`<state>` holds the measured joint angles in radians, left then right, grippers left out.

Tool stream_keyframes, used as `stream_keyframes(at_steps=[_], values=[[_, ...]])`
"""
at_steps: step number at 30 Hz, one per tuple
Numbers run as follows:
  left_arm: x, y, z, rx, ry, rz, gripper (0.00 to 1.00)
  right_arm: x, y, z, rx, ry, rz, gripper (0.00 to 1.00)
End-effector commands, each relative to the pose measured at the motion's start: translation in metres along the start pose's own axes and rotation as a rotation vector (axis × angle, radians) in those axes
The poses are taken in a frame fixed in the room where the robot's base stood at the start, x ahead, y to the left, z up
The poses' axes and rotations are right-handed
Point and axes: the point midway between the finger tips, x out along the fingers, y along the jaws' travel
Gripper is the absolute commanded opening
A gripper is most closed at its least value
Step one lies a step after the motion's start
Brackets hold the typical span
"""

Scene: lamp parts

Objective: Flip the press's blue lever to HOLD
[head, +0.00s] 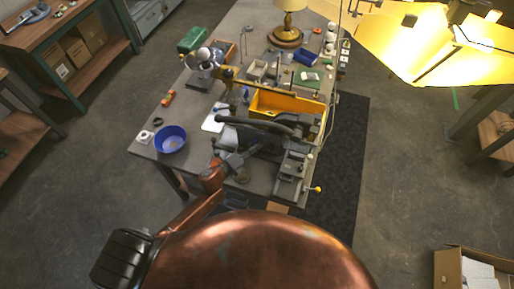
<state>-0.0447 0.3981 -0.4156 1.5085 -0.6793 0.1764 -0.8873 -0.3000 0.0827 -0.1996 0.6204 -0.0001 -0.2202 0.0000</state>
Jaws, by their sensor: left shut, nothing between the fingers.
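The press (266,128), a dark grey machine with a long curved arm, stands near the front right of the workbench. I cannot make out its blue lever or any HOLD marking; they are too small or hidden. My left arm reaches up from the lower left. My left gripper (246,155) is shut and empty, close against the near side of the press in this view. I cannot tell whether it touches it. My right gripper is not in view.
A yellow bin (284,103) stands behind the press. A blue bowl (171,139) sits at the bench's left edge. A yellow-knobbed handle (314,189) sticks out at the bench's front right. A brass lamp (288,30) stands at the back. A bright lamp hangs upper right.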

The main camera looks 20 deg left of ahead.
Motion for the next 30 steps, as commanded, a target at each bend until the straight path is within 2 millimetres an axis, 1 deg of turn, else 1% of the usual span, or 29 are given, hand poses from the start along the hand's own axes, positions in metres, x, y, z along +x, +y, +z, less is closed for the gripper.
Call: stream_keyframes(at_steps=[1, 8, 14, 20, 30], values=[[0.000, 0.002, 0.001, -0.011, -0.001, -0.005, 0.00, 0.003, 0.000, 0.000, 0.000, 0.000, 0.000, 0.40], [-0.001, 0.001, 0.002, -0.040, -0.001, -0.021, 0.00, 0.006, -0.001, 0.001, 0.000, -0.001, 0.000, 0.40], [-0.003, 0.001, 0.005, -0.090, -0.001, -0.048, 0.00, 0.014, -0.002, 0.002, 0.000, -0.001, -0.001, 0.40], [-0.006, 0.001, 0.012, -0.198, -0.001, -0.108, 0.00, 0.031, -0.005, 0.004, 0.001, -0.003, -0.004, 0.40], [-0.017, 0.004, 0.030, -0.480, -0.002, -0.261, 0.00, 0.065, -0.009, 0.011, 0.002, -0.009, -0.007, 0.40]])
